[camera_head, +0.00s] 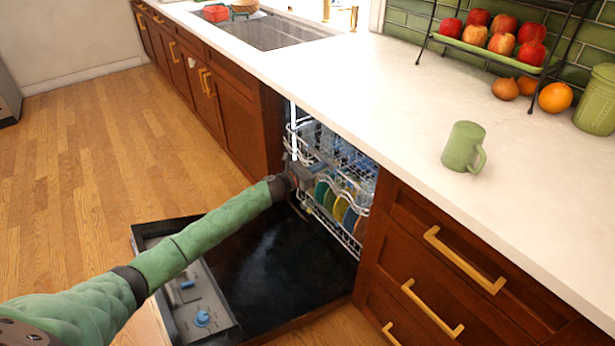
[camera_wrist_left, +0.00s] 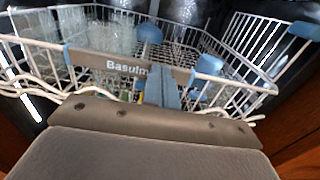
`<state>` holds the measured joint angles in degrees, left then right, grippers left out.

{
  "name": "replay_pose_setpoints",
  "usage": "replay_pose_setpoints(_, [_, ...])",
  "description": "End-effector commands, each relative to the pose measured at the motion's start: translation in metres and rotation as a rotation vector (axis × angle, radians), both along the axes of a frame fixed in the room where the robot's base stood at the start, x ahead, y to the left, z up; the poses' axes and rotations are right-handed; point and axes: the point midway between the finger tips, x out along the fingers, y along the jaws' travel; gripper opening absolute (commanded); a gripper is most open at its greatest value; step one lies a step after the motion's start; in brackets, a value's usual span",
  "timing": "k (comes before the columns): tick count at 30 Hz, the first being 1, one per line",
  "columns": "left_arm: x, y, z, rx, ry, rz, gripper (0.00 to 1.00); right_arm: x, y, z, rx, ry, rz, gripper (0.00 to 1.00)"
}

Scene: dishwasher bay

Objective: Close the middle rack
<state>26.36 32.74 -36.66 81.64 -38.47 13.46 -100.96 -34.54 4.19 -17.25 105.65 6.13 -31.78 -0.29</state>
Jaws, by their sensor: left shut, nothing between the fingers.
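The middle rack (camera_head: 322,145) is a white wire basket with clear glassware inside the dishwasher, above the lower rack. In the left wrist view its grey front bar with lettering (camera_wrist_left: 112,64) crosses close ahead, with white wires and blue clips around it. My left gripper (camera_head: 306,174) is at the dishwasher opening, at the rack's front. It is shut and empty. In the left wrist view its narrow fingers (camera_wrist_left: 162,88) show over the bar; I cannot tell whether they touch it. My forearm and gripper hide part of the racks. My right gripper is not in view.
The black dishwasher door (camera_head: 275,255) lies open and low in front. The lower rack (camera_head: 350,242) holds several coloured plates. Wooden drawers (camera_head: 440,270) stand to the right. The white counter (camera_head: 370,85) above carries a green mug (camera_head: 462,146). Wood floor at left is clear.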

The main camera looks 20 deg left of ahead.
Motion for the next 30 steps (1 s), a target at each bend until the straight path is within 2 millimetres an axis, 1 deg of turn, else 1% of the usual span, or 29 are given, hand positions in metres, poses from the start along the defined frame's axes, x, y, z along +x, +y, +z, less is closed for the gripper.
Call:
replay_pose_setpoints(1, [0.007,-0.006,-0.002,-0.001,-0.001,0.0,0.0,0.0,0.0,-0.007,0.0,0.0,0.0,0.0])
replay_pose_setpoints(3, [0.015,-0.013,-0.002,0.0,-0.002,0.0,0.0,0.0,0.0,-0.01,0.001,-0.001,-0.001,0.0])
replay_pose_setpoints(9, [0.03,-0.023,-0.001,0.0,0.0,0.0,0.0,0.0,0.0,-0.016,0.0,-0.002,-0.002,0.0])
replay_pose_setpoints(14, [0.034,-0.027,0.0,-0.001,0.001,0.001,0.0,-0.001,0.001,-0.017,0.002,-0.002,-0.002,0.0])
replay_pose_setpoints(25, [0.036,-0.027,0.003,-0.002,-0.002,0.003,0.0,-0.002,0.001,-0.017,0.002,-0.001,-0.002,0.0])
replay_pose_setpoints(30, [0.036,-0.022,0.003,-0.002,-0.005,0.003,0.0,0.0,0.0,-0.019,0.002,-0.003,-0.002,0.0])
